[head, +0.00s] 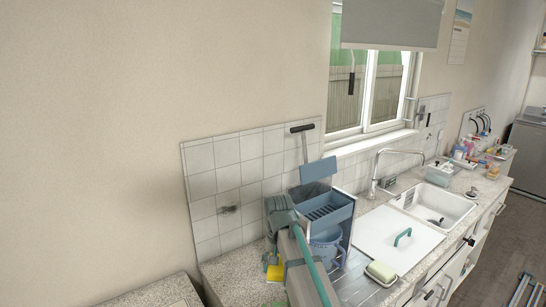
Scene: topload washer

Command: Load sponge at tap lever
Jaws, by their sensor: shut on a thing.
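A pale yellow-green sponge (381,270) lies in a small light dish at the near front of the worktop, by the draining area. A chrome tap (377,172) with a tall arched spout stands behind the sink, near the tiled wall. Its lever is too small to make out surely.
Bottles (466,150) stand beyond; a grey appliance (527,140) is far right.

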